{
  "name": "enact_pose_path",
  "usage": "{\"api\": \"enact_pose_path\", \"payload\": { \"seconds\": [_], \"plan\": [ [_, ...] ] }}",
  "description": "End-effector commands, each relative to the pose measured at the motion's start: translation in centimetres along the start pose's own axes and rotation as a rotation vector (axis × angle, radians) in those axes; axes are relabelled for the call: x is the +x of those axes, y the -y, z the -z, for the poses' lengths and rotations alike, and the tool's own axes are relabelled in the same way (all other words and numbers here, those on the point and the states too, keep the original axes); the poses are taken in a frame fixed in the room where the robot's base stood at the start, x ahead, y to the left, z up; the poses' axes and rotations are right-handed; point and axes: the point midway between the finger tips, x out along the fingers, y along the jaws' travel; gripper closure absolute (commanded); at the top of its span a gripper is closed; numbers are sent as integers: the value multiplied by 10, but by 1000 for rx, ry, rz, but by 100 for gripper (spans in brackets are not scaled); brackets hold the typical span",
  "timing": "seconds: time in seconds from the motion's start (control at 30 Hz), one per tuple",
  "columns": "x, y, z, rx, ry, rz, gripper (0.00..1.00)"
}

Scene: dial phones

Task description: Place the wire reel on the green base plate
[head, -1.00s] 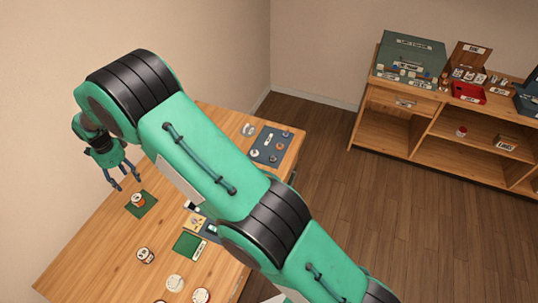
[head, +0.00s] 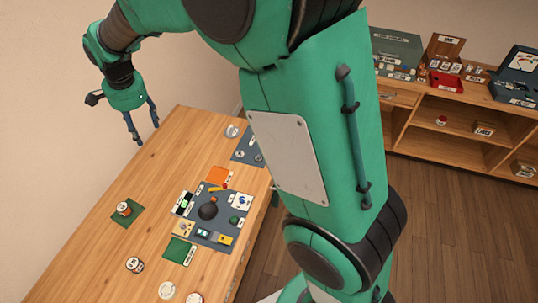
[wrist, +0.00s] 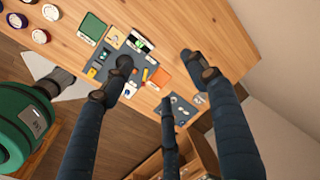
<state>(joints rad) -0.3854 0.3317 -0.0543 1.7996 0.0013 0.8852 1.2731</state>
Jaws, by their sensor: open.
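A small round reel with an orange-brown side and a pale top (head: 124,208) rests on a dark green square plate (head: 134,218) at the left of the wooden table in the head view. A second, brighter green plate (head: 180,250) lies bare nearer the front; it also shows in the wrist view (wrist: 92,27). My gripper (head: 141,140) is open and empty, high beyond the reel and apart from it. In the wrist view my gripper's fingers (wrist: 155,62) are spread with nothing between them. I cannot make out the reel on its plate in the wrist view.
A grey-blue board (head: 220,238) with small phone parts lies near the table's right edge, beside an orange square (head: 218,175). Another dark-sided round piece (head: 134,264) and a white dial (head: 166,290) stand in front. A wooden shelf (head: 455,140) stands across the floor.

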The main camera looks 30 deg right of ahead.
Motion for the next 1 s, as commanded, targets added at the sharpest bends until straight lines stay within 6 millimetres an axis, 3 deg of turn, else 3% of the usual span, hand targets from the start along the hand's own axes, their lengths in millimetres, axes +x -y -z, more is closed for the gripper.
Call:
{"api": "enact_pose_path", "payload": {
  "seconds": [0.1,0.4,0.7,1.0],
  "plan": [
    [-32,-28,12,-55,-13,21,42],
    [-95,-100,30,-207,-51,60,42],
    [-144,-177,36,-359,-101,90,42],
    [-177,-255,31,-510,-160,107,42]
  ]
}}
